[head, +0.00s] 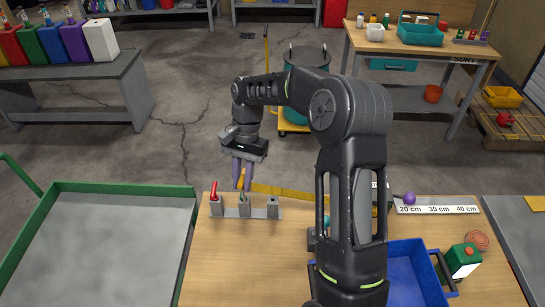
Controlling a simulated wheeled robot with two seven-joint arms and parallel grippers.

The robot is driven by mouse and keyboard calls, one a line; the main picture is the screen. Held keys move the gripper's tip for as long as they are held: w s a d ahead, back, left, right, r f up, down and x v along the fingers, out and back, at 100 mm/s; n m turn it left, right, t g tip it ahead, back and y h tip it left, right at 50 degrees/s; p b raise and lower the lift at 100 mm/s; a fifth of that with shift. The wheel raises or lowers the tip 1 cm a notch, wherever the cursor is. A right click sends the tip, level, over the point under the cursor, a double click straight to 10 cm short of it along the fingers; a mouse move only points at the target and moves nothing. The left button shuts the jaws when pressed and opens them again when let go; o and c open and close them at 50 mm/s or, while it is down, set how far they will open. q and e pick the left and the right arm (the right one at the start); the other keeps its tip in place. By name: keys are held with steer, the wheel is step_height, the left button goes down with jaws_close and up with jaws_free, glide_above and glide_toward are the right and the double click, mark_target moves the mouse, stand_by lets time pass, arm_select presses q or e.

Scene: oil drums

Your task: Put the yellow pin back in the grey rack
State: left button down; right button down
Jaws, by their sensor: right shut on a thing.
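The grey rack (262,214) lies near the far left of the wooden table. It has three grey blocks: a red pin (214,190) stands tilted in the left one, something green shows at the middle one, and the right one looks empty. My right gripper (242,180), with purple fingers, points down just above the middle block. It is shut on the yellow pin (241,184), of which only a small yellow-orange part shows between the fingers. The pin's lower end is hard to make out against the green. My left gripper is not in view.
A blue crate (440,283), a green can (462,261) and a purple ball (409,198) by a marked scale (437,209) are at the right. My arm hides part of the table. A green-rimmed tray (115,192) stands left. The table's front left is clear.

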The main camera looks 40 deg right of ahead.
steer(key=s+d+r+m+t+p, duration=0.1)
steer(key=d+m, duration=0.3)
steer(key=d, duration=0.5)
steer(key=shift+d+r, duration=0.15)
steer(key=shift+r, duration=0.3)
steer(key=shift+s+f, duration=0.1)
step_height(320, 180, down, 5)
steer(key=b, duration=0.3)
steer(key=shift+r, duration=0.2)
steer(key=shift+f+b, duration=0.55)
steer(key=shift+f, duration=0.2)
stand_by(0.5)
steer(key=shift+f+b, duration=0.55)
steer(key=shift+f, duration=0.5)
stand_by(0.6)
steer(key=shift+f+b, duration=0.6)
steer(key=shift+f, duration=0.4)
steer(key=shift+f, duration=0.2)
